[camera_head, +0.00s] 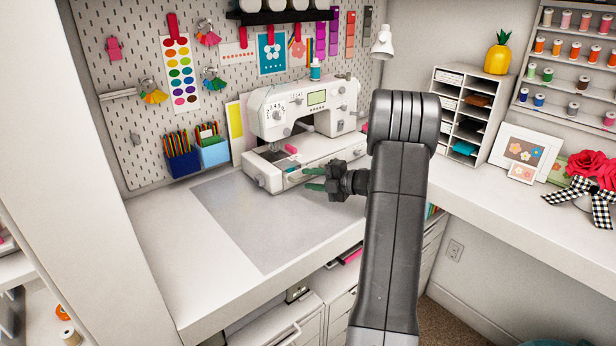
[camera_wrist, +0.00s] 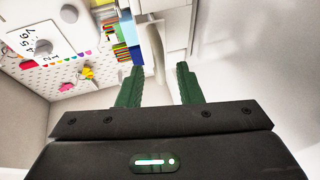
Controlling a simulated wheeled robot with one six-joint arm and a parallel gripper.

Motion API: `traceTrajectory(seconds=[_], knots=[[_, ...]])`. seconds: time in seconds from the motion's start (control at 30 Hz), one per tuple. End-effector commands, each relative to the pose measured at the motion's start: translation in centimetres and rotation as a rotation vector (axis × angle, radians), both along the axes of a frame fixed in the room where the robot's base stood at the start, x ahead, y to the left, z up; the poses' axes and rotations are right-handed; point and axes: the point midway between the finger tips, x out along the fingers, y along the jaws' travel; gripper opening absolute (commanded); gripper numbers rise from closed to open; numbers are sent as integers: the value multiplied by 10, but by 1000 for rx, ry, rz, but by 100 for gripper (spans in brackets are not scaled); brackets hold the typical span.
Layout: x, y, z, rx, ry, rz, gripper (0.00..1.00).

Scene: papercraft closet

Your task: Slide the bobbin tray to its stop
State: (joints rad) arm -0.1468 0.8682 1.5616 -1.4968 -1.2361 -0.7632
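A white sewing machine (camera_head: 310,108) stands on the counter against the pegboard. Its low bed (camera_head: 262,168) reaches to the left with a small pink piece (camera_head: 291,149) on top. I cannot tell the bobbin tray apart from the bed for certain. My gripper (camera_head: 313,179) is beside the bed's front side, its green fingers pointing left. In the wrist view my gripper (camera_wrist: 160,84) is open, with a clear gap between the fingers. A pale rounded bar (camera_wrist: 154,52) shows beyond and between the fingertips; I see no contact with it.
A grey mat (camera_head: 255,225) lies on the counter before the machine. Blue pencil holders (camera_head: 183,164) stand left of the machine. A white cubby shelf (camera_head: 471,112) stands at the right. A lamp (camera_head: 382,42) hangs behind my arm. The counter's left part is clear.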

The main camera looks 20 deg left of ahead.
Motion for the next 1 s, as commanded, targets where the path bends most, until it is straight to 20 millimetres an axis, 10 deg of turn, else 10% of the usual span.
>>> traceTrajectory(seconds=[0.47,0.63,1.0], knots=[[2,16,-4,0,1,-2,32],[2,16,-4,0,1,-1,1],[-3,5,-6,0,1,-2,0]])
